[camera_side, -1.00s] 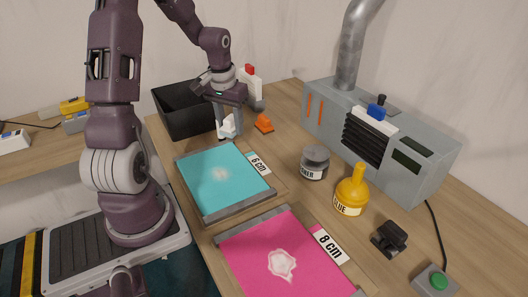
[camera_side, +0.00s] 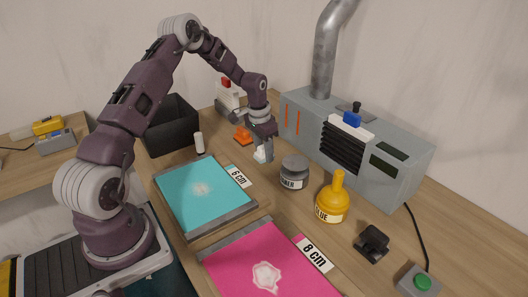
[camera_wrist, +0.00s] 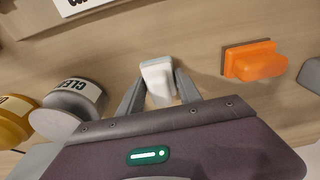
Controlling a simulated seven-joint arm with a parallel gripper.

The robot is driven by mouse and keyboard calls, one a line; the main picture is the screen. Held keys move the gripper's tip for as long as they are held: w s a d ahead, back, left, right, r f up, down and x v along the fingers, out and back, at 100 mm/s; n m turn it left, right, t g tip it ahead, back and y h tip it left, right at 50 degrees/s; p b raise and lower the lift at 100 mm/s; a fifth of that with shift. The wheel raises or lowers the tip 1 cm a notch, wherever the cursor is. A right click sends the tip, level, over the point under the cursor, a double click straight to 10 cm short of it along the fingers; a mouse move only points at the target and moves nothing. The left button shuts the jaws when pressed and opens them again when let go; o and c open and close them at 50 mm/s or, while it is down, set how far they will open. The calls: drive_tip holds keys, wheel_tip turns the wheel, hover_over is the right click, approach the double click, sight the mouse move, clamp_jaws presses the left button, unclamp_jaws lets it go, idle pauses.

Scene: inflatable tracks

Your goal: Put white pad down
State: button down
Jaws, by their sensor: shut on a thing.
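The white pad (camera_wrist: 157,80) is between the two fingers of my gripper (camera_wrist: 158,95) in the wrist view. In the side view my gripper (camera_side: 262,145) points down with the pad (camera_side: 262,156) at its fingertips. The pad is low over the bare table between the orange pad and the grey cleaner jar. I cannot tell whether it touches the table.
The orange pad (camera_side: 242,135) and the cleaner jar (camera_side: 294,172) stand close by. A small white upright piece (camera_side: 199,142) stands near the black bin (camera_side: 168,125). The teal frame (camera_side: 203,193), yellow glue bottle (camera_side: 332,198) and grey machine (camera_side: 350,145) are around.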

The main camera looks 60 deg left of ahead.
sight(260, 147)
drive_tip(key=shift+f, duration=0.15)
drive_tip(key=c, duration=0.8)
unclamp_jaws()
drive_tip(key=shift+f, duration=0.1)
drive_tip(key=r, duration=0.4)
drive_tip(key=s+r, duration=0.1)
drive_tip(key=r, duration=0.7)
drive_tip(key=shift+s, duration=0.2)
drive_tip(key=s+d+r+t+y, duration=0.1)
drive_tip(key=s+d+r+t, duration=0.1)
drive_tip(key=s+d+r, duration=1.4)
drive_tip(key=s+d, duration=0.2)
drive_tip(key=s, duration=0.2)
drive_tip(key=s+d+t, duration=0.1)
drive_tip(key=s+d, duration=0.1)
drive_tip(key=s, duration=0.3)
drive_tip(key=s+d+t+h, duration=0.1)
drive_tip(key=s+d, duration=0.2)
drive_tip(key=s, duration=0.2)
drive_tip(key=shift+f, duration=0.15)
